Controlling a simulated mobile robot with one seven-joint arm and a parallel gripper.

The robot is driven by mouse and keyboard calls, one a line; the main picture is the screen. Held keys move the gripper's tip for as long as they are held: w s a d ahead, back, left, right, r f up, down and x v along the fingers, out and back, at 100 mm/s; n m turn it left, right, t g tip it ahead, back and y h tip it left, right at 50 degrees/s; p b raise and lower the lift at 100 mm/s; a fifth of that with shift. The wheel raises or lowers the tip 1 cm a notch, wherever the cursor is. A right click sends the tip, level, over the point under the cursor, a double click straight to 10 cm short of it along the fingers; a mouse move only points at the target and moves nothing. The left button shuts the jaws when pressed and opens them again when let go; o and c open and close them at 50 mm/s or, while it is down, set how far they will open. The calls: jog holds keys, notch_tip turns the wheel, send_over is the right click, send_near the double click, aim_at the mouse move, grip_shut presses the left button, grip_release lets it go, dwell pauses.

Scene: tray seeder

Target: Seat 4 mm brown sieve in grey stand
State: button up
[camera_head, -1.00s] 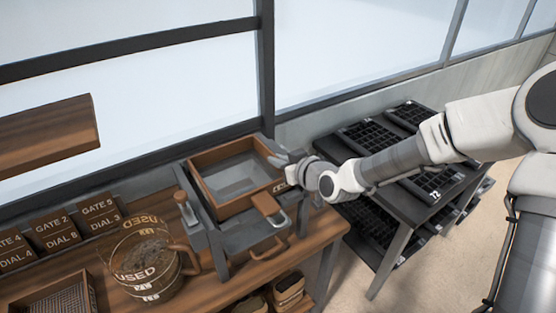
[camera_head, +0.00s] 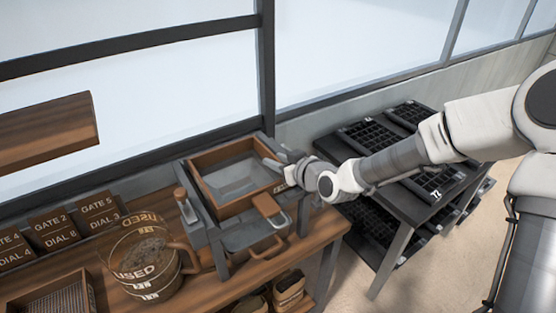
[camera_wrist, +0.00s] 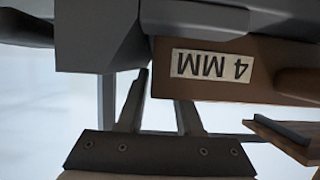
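The brown wooden sieve (camera_head: 234,207) has a grey mesh floor and sits at the grey stand (camera_head: 222,256) on the bench. A 4 MM label shows upside down on the sieve's brown wall in the wrist view (camera_wrist: 285,83). My gripper (camera_head: 272,165) is at the sieve's right side, with a finger reaching over the rim. In the wrist view my gripper's two fingers (camera_wrist: 160,88) are apart, beside the labelled wall's end. The right tip is hidden behind the wall, and I cannot tell if they press on it. Whether the sieve is fully down is unclear.
A bucket marked USED (camera_head: 147,272) stands left of the stand, near several dial signs (camera_head: 53,233). A brown tray (camera_head: 48,295) is at the front left. A dark table with seed trays (camera_head: 410,162) stands right. A window frame (camera_head: 267,70) rises behind.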

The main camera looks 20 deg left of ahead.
jog(key=shift+w+d, duration=0.25)
jog(key=shift+s+d+r, duration=0.1)
jog(key=shift+d, duration=0.15)
jog(key=v, duration=1.6)
jog(key=shift+s+r+p, duration=0.2)
jog(key=shift+s+p, duration=0.1)
jog(key=shift+s, duration=0.15)
